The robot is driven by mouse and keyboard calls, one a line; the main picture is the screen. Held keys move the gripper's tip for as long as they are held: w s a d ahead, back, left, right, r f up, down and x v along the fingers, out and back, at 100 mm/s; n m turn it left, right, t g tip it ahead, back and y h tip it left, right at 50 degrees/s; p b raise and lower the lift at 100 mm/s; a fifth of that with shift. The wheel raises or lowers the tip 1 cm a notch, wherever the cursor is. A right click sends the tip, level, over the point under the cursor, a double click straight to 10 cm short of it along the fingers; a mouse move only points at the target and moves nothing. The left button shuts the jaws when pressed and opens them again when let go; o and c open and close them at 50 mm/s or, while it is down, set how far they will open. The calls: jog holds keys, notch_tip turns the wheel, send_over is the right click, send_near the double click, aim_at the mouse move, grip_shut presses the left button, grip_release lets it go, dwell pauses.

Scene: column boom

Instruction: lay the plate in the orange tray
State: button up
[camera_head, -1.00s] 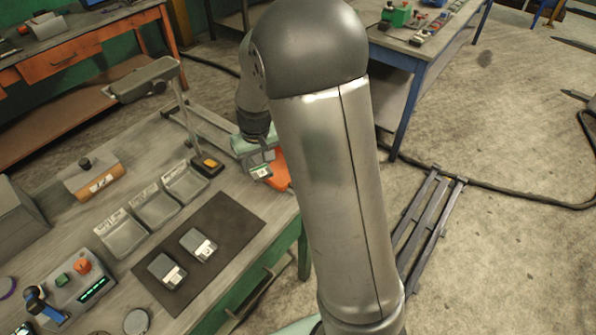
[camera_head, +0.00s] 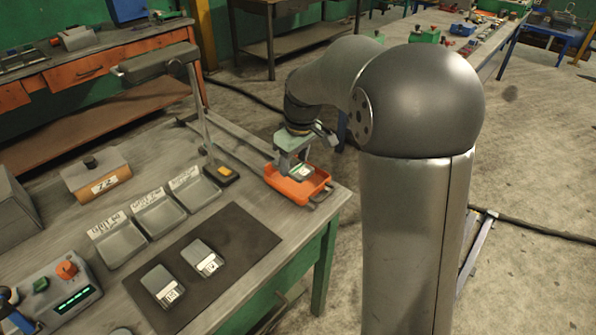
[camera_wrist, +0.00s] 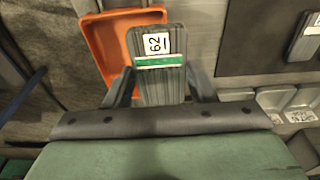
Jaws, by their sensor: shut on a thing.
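The plate (camera_wrist: 158,70) is grey and ribbed, with a white label reading 62 and a green stripe. My gripper (camera_wrist: 161,88) is shut on it, with one finger at each side. In the head view, the plate (camera_head: 300,172) hangs below my gripper (camera_head: 295,158), over the orange tray (camera_head: 283,186). The tray is at the table's right end; its inside is partly hidden by plate and gripper. In the wrist view, the plate overlaps the right side of the tray (camera_wrist: 97,45). I cannot tell how high it is above the tray floor.
Two similar grey plates (camera_head: 204,258) (camera_head: 162,286) lie on a dark mat (camera_head: 245,242). Several labelled grey bins (camera_head: 195,192) stand behind the mat. A lamp post (camera_head: 200,110) with a yellow-topped base stands left of the tray. A control box (camera_head: 70,295) is at the front left.

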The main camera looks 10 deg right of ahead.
aim_at(298, 164)
jog(key=w+f, duration=0.1)
jog(key=f, duration=0.1)
jog(key=w+d+f, duration=0.1)
jog(key=w+f, duration=0.1)
jog(key=w+d+f+p, duration=0.1)
jog(key=w+f, duration=0.1)
jog(key=shift+w+d+f, duration=0.1)
jog(key=shift+w, duration=0.15)
jog(key=shift+w+f, duration=0.1)
jog(key=shift+f, duration=1.45)
jog(key=shift+f, duration=0.15)
jog(key=o, duration=1.4)
jog(key=shift+o, duration=0.2)
